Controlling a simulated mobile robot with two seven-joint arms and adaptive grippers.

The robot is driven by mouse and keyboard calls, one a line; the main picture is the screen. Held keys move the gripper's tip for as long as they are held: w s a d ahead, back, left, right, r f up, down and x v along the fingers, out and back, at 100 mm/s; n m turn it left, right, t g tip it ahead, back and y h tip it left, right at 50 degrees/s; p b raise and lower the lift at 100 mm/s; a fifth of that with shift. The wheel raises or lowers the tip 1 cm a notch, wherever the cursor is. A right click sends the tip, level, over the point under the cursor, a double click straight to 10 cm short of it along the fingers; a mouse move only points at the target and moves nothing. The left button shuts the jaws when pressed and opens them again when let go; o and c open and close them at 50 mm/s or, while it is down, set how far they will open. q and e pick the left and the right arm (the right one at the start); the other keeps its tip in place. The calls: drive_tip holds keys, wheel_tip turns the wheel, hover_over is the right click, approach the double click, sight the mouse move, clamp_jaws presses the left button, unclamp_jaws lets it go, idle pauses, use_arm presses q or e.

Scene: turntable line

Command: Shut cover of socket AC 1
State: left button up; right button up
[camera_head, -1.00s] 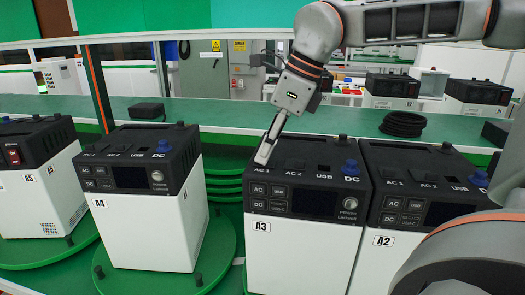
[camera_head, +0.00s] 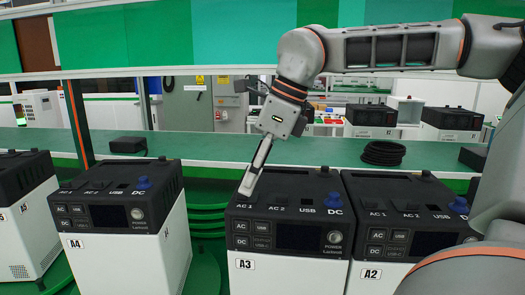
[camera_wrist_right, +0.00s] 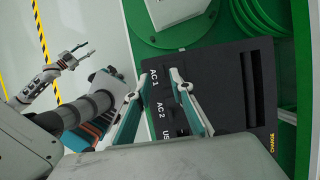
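The black-topped white unit A3 (camera_head: 290,236) stands in the middle of the head view, with AC 1, AC 2, USB and DC labels on its top. My right gripper (camera_head: 245,189) points down at the AC 1 corner of that top. In the right wrist view its two fingers (camera_wrist_right: 158,76) are apart, with the AC 1 label between them and nothing seen held. The AC 1 socket cover is dark and largely hidden by the fingers; I cannot tell its position or whether a finger touches it. My left gripper (camera_wrist_right: 83,49) shows at the wrist view's left, fingers apart.
Unit A4 (camera_head: 115,218) stands to the left and unit A2 (camera_head: 395,236) close on the right. Both have blue DC knobs. A green bench (camera_head: 210,146) behind carries a black cable coil (camera_head: 384,152) and a small black box (camera_head: 128,145).

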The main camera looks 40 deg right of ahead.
drive_tip(key=v, duration=0.9)
drive_tip(key=shift+r, duration=0.35)
drive_tip(key=shift+s+d, duration=0.1)
drive_tip(key=shift+s, duration=0.05)
